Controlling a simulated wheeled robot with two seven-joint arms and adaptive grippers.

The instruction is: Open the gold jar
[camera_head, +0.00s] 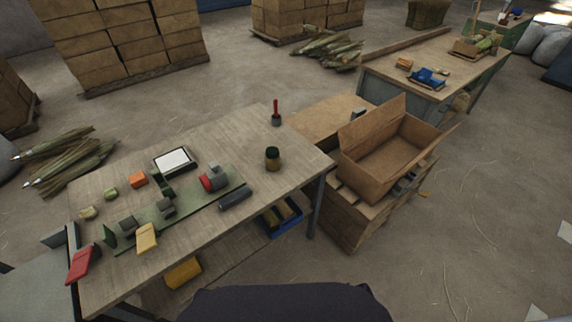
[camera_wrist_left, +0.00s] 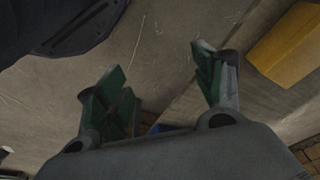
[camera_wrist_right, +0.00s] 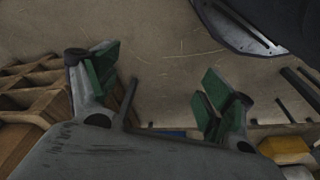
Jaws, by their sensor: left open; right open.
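A small dark jar with a gold-toned lid (camera_head: 272,158) stands upright on the right part of the wooden workbench (camera_head: 245,130) in the head view. Neither arm shows in the head view. My left gripper (camera_wrist_left: 165,85) is open and empty in the left wrist view, its green pads spread above the floor. My right gripper (camera_wrist_right: 160,85) is open and empty in the right wrist view, also over the floor. The jar is in neither wrist view, and both grippers are apart from it.
A green winding fixture (camera_head: 180,210) with grey blocks fills the bench's left and middle. A red-handled tool (camera_head: 276,112) stands behind the jar, and a dark cylinder (camera_head: 235,197) lies in front. An open cardboard box (camera_head: 385,160) stands right of the bench. Bench around the jar is clear.

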